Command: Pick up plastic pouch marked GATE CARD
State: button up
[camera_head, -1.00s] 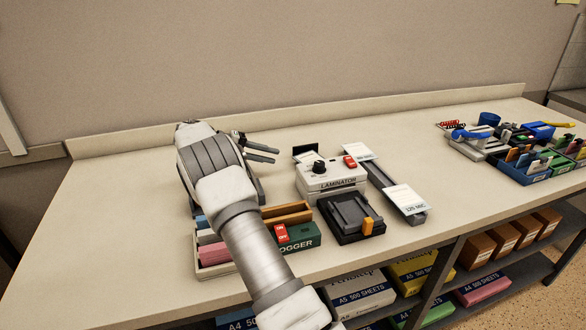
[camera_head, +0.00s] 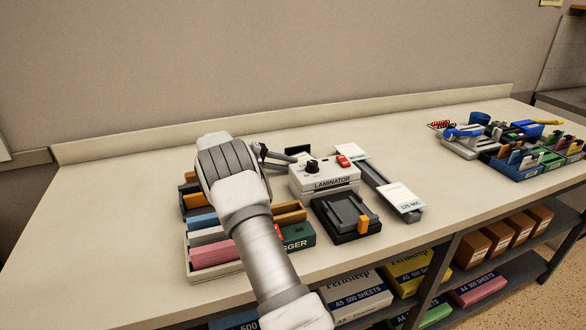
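I cannot read GATE CARD on anything in view. White cards or pouches lie by the laminator (camera_head: 325,181): one marked 125 MIC (camera_head: 401,197) on the front end of a dark grey strip, another (camera_head: 350,152) at its back end. My gripper (camera_head: 277,156) is just left of the laminator's back left corner, its dark fingers pointing right. My own wrist partly covers it, and the finger gap is not clear. I see nothing held in it.
A tray of coloured pads (camera_head: 215,252) and a green box ending in GGER (camera_head: 298,237) stand near my forearm. A black device with an orange tab (camera_head: 346,216) sits before the laminator. Blue trays of office items (camera_head: 515,170) stand far right. The bench between is clear.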

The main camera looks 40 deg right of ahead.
jog(key=shift+s+d+f, duration=0.1)
jog(key=shift+d+f, duration=0.05)
jog(key=shift+d, duration=0.25)
grip_shut()
jog(key=shift+a+f, duration=0.1)
jog(key=shift+r+p, duration=0.6)
jog(key=shift+r, duration=0.7)
jog(key=p+v, duration=0.4)
jog(key=v, duration=1)
jog(key=shift+a+f, duration=0.15)
jog(key=shift+a, duration=0.3)
